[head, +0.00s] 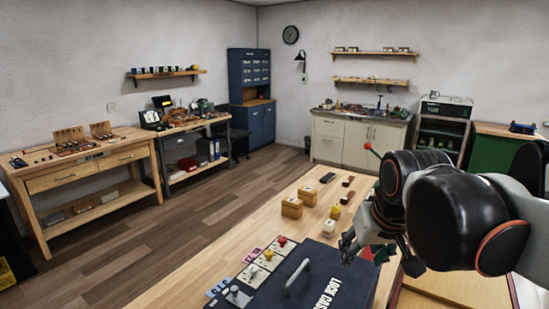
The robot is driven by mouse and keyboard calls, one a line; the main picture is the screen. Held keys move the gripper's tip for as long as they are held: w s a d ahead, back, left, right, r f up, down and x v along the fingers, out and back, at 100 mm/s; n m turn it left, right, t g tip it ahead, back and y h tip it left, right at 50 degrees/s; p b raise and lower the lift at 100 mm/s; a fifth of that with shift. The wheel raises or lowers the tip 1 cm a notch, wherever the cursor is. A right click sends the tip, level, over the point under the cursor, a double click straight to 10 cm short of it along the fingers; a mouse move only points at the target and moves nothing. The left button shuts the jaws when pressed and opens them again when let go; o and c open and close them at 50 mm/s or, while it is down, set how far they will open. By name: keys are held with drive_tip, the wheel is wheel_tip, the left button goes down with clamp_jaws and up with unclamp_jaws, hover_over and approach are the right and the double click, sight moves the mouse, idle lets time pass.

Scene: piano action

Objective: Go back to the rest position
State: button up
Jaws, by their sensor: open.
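My gripper (350,246) is at the right of the head view, above the near wooden table (190,275). It hangs over the right rear part of a dark case (325,285) lettered "LOCK CAS", the rest of the word being cut off or covered. The gripper is open, and I see nothing held in it. My arm's dark, rounded links hide part of the table behind it. The case has a grey handle on top.
Two wooden boxes (292,208), a yellow piece (335,211) and small dark blocks stand on the table. A panel with coloured knobs (262,262) lies left of the case. Workbenches (90,165) and cabinets line the walls. The wooden floor (200,205) at left is clear.

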drive_tip(key=s+d+f+t+b, duration=0.1)
drive_tip(key=s+d+f, duration=0.1)
drive_tip(key=s+f, duration=0.7)
drive_tip(key=s, duration=0.2)
drive_tip(key=shift+s+m+t, duration=0.3)
drive_tip(key=shift+s+t, duration=0.05)
drive_tip(key=shift+t, duration=0.05)
drive_tip(key=shift+d, duration=0.1)
